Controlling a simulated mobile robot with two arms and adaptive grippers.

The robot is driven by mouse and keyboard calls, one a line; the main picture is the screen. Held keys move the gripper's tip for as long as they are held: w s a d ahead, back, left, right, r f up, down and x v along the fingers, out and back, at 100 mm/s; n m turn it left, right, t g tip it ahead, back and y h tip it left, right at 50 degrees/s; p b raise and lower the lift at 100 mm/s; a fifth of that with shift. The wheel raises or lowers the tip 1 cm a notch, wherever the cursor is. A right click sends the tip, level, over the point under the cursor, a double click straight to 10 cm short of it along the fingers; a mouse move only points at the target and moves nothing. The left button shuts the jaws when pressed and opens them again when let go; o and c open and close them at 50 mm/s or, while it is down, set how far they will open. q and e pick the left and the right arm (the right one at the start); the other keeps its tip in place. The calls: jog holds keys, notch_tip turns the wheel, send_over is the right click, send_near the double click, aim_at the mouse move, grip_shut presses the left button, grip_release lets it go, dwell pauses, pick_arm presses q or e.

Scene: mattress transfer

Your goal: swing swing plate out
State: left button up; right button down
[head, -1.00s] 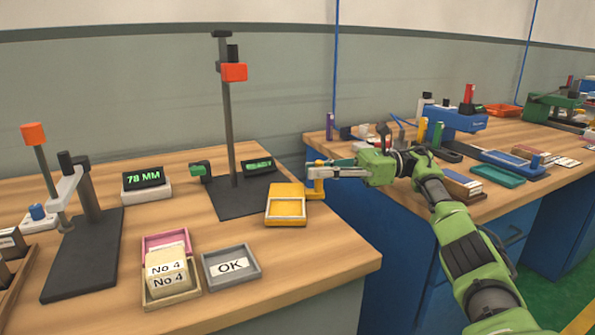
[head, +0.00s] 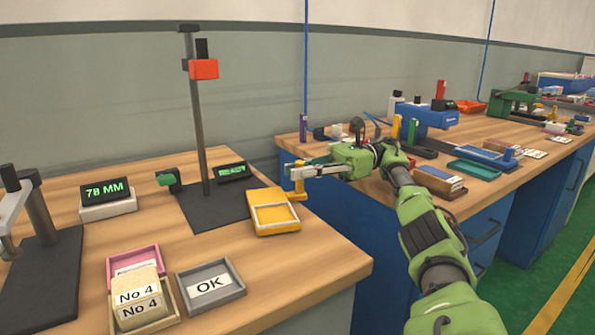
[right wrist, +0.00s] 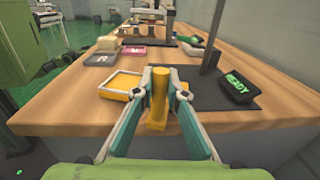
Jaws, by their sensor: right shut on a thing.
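The yellow swing plate (head: 273,212), a shallow framed plate, lies by the dark base (head: 215,208) of a gauge stand at the front of the near bench. It also shows in the right wrist view (right wrist: 121,86). A yellow post (head: 297,183) stands at its right end. My right gripper (head: 297,171) comes in from the right and is shut on this post. The wrist view shows the post (right wrist: 159,94) between the two fingers. The fingers hide part of the post, and its joint to the plate is unclear. My left gripper is not in view.
A column (head: 197,130) with an orange-red head (head: 204,69) rises behind the plate. A grey OK tray (head: 210,287) and a bin of No 4 cards (head: 140,301) stand in front. A display reading 78 MM (head: 107,192) is left. A gap separates the second bench (head: 490,195).

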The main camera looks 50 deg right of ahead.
jog(key=c, duration=2)
grip_release()
jog(key=shift+r, duration=4.95)
